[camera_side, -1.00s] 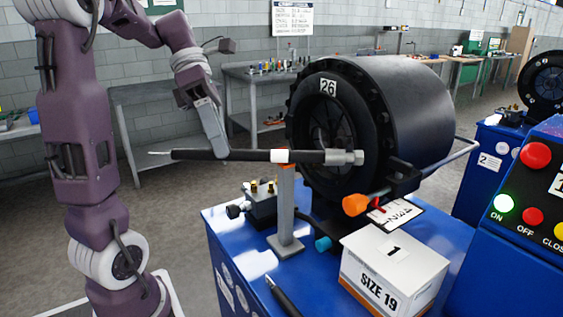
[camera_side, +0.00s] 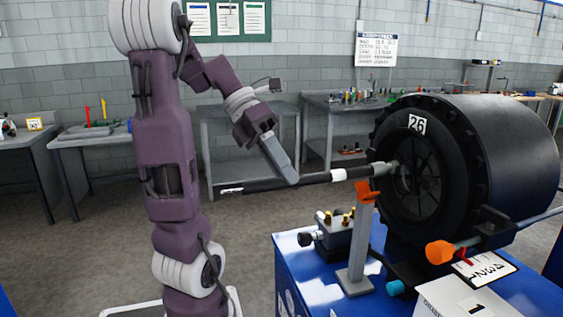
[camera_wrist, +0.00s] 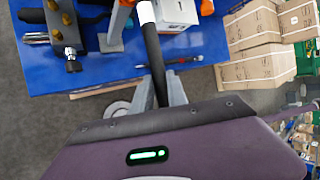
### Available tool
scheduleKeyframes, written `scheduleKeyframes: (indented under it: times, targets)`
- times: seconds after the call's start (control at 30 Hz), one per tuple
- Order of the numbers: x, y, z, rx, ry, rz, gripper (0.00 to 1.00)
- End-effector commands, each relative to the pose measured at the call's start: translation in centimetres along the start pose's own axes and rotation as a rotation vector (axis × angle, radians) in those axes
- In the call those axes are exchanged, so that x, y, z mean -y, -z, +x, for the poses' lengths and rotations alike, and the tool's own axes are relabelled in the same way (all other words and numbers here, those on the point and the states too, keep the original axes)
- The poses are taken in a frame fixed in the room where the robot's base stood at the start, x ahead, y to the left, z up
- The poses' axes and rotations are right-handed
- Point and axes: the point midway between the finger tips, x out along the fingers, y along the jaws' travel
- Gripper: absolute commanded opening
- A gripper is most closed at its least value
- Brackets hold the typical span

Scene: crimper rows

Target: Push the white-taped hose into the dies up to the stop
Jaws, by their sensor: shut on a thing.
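My gripper (camera_side: 289,178) is shut on the black hose (camera_side: 316,179), behind its white tape (camera_side: 338,175). The hose is about level, and its metal end fitting (camera_side: 381,168) points at the dies (camera_side: 420,178) in the round black crimper (camera_side: 500,150) marked 26. The fitting's nose appears to be at the near side of the die opening; I cannot tell its depth. The stop is not visible. In the wrist view the hose (camera_wrist: 152,50) runs up from between my gripper's fingers (camera_wrist: 161,92), with the tape (camera_wrist: 146,12) at the top.
A grey post with an orange top (camera_side: 366,191) stands under the fitting; I cannot tell if they touch. A valve block (camera_side: 335,237) sits left of the post on the blue bench (camera_side: 296,255). An orange-ended part (camera_side: 440,252) and a box (camera_side: 470,303) are in front of the crimper.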

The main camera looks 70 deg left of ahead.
Motion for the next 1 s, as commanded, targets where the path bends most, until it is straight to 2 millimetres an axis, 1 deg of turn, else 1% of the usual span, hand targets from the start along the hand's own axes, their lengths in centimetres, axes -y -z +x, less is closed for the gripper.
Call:
scheduleKeyframes:
  times: [0.27,0.5,0.7,0.83,1.0]
  targets:
    - [-1.9,0.0,3.0,-0.001,0.003,-0.001,0.0]
    - [-2.0,-2.9,4.3,-0.001,0.0,0.005,0.0]
    - [-2.1,-4.8,5.3,0.0,0.0,0.004,0.0]
    - [-2.1,-5.4,5.6,0.0,0.001,0.002,0.0]
    - [-2.1,-5.7,5.7,0.002,0.001,0.002,0.0]
